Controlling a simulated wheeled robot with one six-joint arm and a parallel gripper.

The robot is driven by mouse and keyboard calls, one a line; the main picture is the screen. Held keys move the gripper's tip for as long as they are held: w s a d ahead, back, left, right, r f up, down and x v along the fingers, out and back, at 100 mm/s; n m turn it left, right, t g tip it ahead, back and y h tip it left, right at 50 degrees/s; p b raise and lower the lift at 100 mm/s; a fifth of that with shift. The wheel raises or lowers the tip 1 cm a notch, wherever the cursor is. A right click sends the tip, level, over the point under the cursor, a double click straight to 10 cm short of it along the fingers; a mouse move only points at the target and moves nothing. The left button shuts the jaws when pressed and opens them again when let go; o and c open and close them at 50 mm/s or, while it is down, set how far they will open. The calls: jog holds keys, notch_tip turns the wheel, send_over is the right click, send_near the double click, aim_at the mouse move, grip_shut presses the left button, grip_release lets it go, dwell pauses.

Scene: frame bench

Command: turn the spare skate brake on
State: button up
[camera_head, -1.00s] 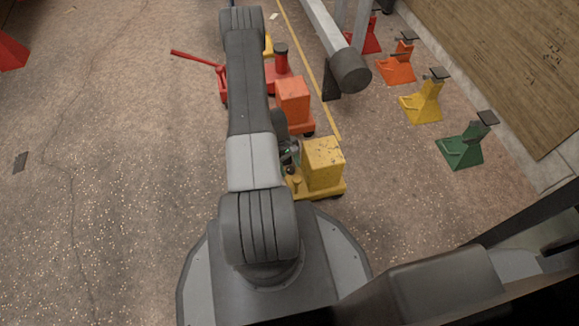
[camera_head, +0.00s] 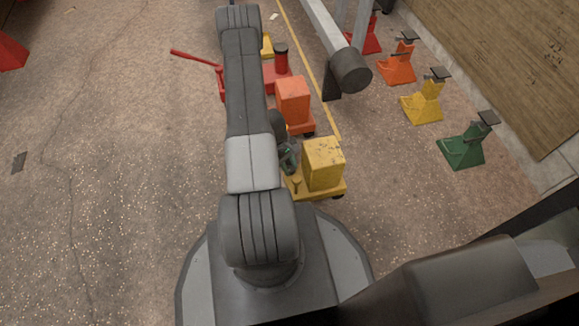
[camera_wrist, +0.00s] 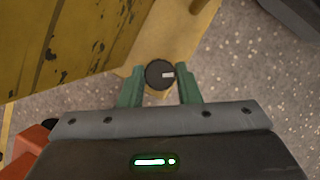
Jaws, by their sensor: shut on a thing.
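The yellow skate (camera_head: 323,163) stands on the floor just right of my arm in the head view. In the wrist view its worn yellow block (camera_wrist: 65,45) fills the upper left. A round dark knob (camera_wrist: 160,73) with a white mark sits on the skate's yellow base (camera_wrist: 178,30). The white mark points right in the picture. My gripper (camera_wrist: 160,84) has its two green fingers on either side of the knob, shut on it. In the head view my gripper (camera_head: 289,157) is beside the yellow block, partly hidden by my arm.
An orange skate (camera_head: 293,98) stands just beyond the yellow one, and a red jack with a long handle (camera_head: 197,58) beyond that. A grey beam end (camera_head: 350,72) overhangs to the right. Several coloured stands (camera_head: 463,150) line the right wall.

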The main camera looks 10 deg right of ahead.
jog(key=n+t+h+b, duration=0.1)
jog(key=n, duration=0.4)
jog(key=shift+s+a+b, duration=0.1)
jog(key=shift+s+b, duration=0.05)
jog(key=shift+b, duration=0.25)
jog(key=shift+s+n+t+h, duration=0.1)
jog(key=shift+n+t+h, duration=0.15)
jog(key=shift+n+t, duration=0.75)
jog(key=shift+n+t+h, duration=0.2)
jog(key=shift+n+h, duration=0.05)
jog(key=shift+n, duration=1.75)
jog(key=o, duration=1)
jog(key=p+v, duration=0.5)
jog(key=v, duration=0.9)
jog(key=shift+s, duration=0.1)
jog(key=shift+f, duration=0.1)
